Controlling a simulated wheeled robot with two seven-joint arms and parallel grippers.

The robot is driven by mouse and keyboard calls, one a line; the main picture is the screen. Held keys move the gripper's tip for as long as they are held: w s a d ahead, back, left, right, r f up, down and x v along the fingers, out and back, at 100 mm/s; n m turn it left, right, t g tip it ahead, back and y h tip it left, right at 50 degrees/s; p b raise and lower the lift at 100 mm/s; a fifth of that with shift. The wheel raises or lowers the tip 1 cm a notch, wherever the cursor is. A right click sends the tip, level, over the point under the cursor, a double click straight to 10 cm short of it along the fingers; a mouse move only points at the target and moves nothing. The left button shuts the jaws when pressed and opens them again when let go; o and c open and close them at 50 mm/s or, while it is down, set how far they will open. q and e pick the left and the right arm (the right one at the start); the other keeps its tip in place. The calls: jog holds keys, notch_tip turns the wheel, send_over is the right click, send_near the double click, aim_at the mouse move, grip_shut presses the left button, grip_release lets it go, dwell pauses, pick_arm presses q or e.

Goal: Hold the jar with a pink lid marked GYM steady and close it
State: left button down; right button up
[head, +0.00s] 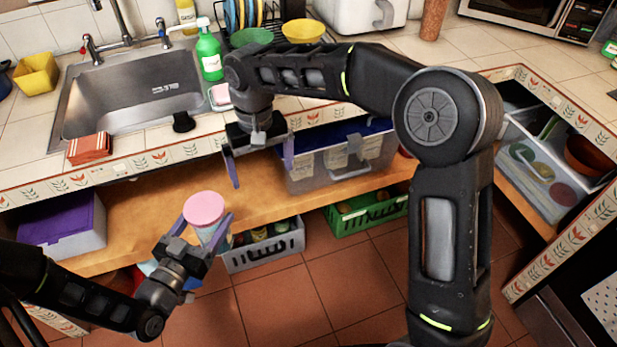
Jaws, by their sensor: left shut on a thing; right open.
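The jar (211,235) has a pink lid (204,208) and a clear body with a coloured label. The GYM marking cannot be read from here. My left gripper (206,232) is shut on the jar's body and holds it upright in front of the wooden shelf. The lid sits on top of the jar; I cannot tell how tightly. My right gripper (260,170) is open and empty. It points down near the counter's front edge, above and to the right of the lid, apart from it.
A sink (135,98) with a red sponge-like block (89,148) in front and a green soap bottle (209,55) beside it are on the counter. Under the counter are a purple-lidded box (62,222), a clear bin (335,168), a grey crate (265,258) and a green crate (366,217).

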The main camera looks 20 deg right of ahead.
pick_arm(q)
jog(key=shift+r, duration=0.1)
notch_tip(320, 180, down, 2)
jog(key=shift+f+b, duration=0.15)
jog(key=shift+b, duration=1.05)
jog(key=shift+f+b, duration=0.35)
jog(key=shift+f, duration=0.05)
jog(key=shift+w+r, duration=0.1)
jog(key=shift+r, duration=0.1)
pick_arm(e)
jog(key=d+f+m, duration=0.1)
jog(key=d+f, duration=0.5)
jog(key=d, duration=0.4)
jog(key=shift+s+d+f, duration=0.15)
jog(key=shift+s+f, duration=0.2)
